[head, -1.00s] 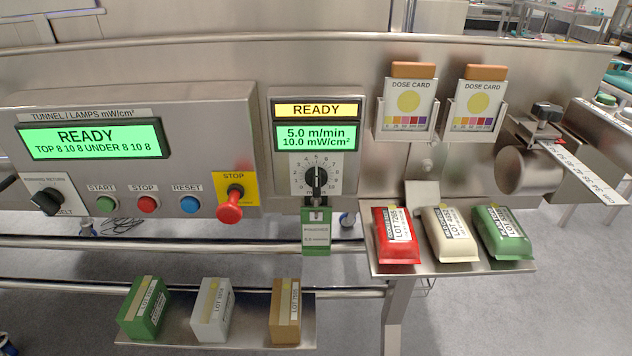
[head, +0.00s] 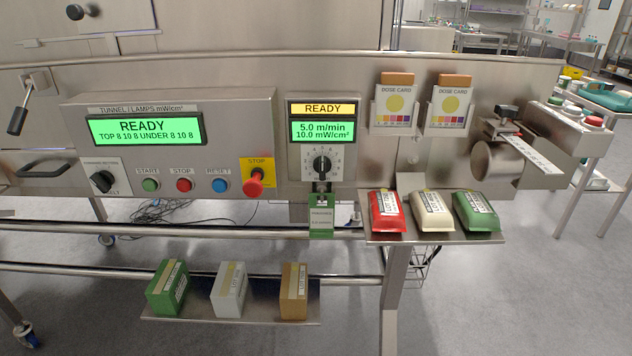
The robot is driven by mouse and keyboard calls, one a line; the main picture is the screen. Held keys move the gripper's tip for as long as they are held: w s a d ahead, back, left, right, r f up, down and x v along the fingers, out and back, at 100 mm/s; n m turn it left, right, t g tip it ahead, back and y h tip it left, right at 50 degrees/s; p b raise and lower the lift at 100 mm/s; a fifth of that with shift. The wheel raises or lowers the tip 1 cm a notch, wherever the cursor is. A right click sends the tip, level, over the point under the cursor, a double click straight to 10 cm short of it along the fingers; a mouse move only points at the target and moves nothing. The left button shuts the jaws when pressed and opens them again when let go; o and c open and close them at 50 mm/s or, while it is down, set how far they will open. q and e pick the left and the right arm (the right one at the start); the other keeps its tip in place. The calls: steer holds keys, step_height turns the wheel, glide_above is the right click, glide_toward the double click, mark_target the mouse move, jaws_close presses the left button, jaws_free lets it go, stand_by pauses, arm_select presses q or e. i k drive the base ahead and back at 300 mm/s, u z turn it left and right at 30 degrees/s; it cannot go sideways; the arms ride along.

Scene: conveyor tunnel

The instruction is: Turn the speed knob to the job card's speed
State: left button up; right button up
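The speed knob (head: 322,166) is a black pointer knob on a white dial plate, in the middle of the head view. Its pointer stands roughly upright, near the top of the scale. The display above it (head: 323,131) reads 5.0 m/min and 10.0 mW/cm², under a yellow READY bar (head: 323,109). A green tag (head: 321,217) hangs below the knob; its small print is too small to read. No job card that I can make out as such is in view. Neither of my grippers is in view.
The panel at left has a READY screen (head: 145,129), START, STOP and RESET buttons and a red STOP knob (head: 254,184). Two dose cards (head: 395,105) hang at upper right. Three packs lie on a shelf (head: 400,237); three boxes stand on a lower shelf (head: 255,312).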

mark_target(322, 165)
steer(key=u, duration=1.55)
steer(key=i, duration=0.75)
steer(key=z, duration=0.95)
